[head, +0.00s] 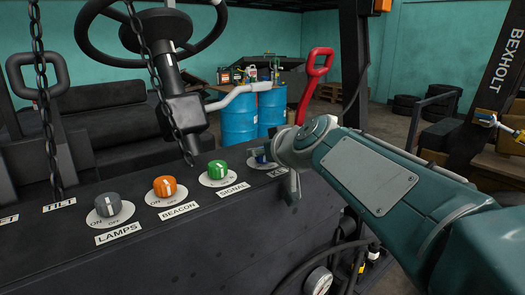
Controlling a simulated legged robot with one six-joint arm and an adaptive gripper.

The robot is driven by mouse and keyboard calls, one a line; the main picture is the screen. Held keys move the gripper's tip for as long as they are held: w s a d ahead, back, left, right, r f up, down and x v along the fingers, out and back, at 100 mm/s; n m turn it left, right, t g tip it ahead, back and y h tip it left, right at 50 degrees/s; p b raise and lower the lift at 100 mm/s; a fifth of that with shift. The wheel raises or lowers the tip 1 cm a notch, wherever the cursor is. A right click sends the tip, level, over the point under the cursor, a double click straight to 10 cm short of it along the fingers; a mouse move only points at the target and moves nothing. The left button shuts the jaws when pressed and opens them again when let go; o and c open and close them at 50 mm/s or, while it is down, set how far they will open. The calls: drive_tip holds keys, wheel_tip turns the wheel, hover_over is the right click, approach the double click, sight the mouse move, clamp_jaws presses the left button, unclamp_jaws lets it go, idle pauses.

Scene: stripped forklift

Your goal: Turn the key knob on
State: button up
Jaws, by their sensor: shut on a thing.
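A blue knob (262,159) sits at the right end of a row of knobs on the dark panel, mostly hidden by my gripper. Its label (279,172) is largely covered, so I cannot read it or the knob's pointer position. My gripper (268,163) reaches in from the right and is shut on this blue knob. To its left stand a green knob (218,169) labelled SIGNAL, an orange knob (165,186) labelled BEACON and a grey knob (107,205) labelled LAMPS.
A steering wheel (152,20) on its column and hanging chains (46,110) stand behind the panel at left. A red lever (314,82) rises just behind my gripper. Blue drums (239,119) stand farther back. Hoses and a gauge (318,280) hang below the panel.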

drive_tip(key=shift+f+m+h, duration=0.1)
drive_tip(key=shift+m+h, duration=0.6)
drive_tip(key=shift+h, duration=0.1)
drive_tip(key=o, duration=1.2)
drive_tip(key=shift+c, duration=0.2)
drive_tip(key=v, duration=1.2)
drive_tip(key=shift+f, duration=0.2)
drive_tip(key=shift+a, duration=0.1)
